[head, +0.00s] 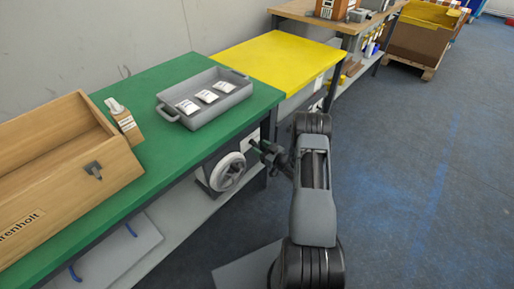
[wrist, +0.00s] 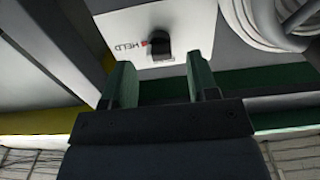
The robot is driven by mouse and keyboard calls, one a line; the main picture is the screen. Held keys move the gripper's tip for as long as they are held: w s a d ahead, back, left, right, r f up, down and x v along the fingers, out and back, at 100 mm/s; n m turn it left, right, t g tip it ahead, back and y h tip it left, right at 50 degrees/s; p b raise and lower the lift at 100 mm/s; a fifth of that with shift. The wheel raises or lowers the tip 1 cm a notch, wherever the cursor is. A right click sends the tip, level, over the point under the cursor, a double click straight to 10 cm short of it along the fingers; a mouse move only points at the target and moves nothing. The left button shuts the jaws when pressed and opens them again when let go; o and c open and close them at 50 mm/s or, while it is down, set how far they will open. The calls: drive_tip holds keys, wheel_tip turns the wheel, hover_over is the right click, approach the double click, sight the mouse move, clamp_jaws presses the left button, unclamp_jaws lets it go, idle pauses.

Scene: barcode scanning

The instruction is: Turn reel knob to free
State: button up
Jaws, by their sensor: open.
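The reel knob (wrist: 160,46) is a small black knob on a white plate (wrist: 185,20) in the wrist view. The word HELD and a red mark are printed beside it. My gripper (wrist: 161,78) is open, with its two green fingers apart and nothing between them. The knob lies just beyond the fingertips, roughly in line with the gap. In the head view my gripper (head: 259,148) is at the white plate (head: 250,139) under the green bench; the knob cannot be made out there. The white hose reel (head: 228,172) hangs left of the plate.
The green bench top (head: 150,155) overhangs the reel and carries a grey tray (head: 222,108) with several white packets and a wooden box (head: 60,170). A yellow table (head: 275,60) adjoins behind. A lower shelf (head: 180,220) runs underneath. The blue floor at right is clear.

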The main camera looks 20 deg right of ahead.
sight(253, 143)
drive_tip(key=shift+x, duration=1.15)
drive_tip(key=c, duration=0.9)
drive_tip(key=shift+f+b, duration=0.1)
drive_tip(key=shift+b, duration=0.35)
drive_tip(key=shift+n+b, duration=6.95)
drive_tip(key=shift+n, duration=1.95)
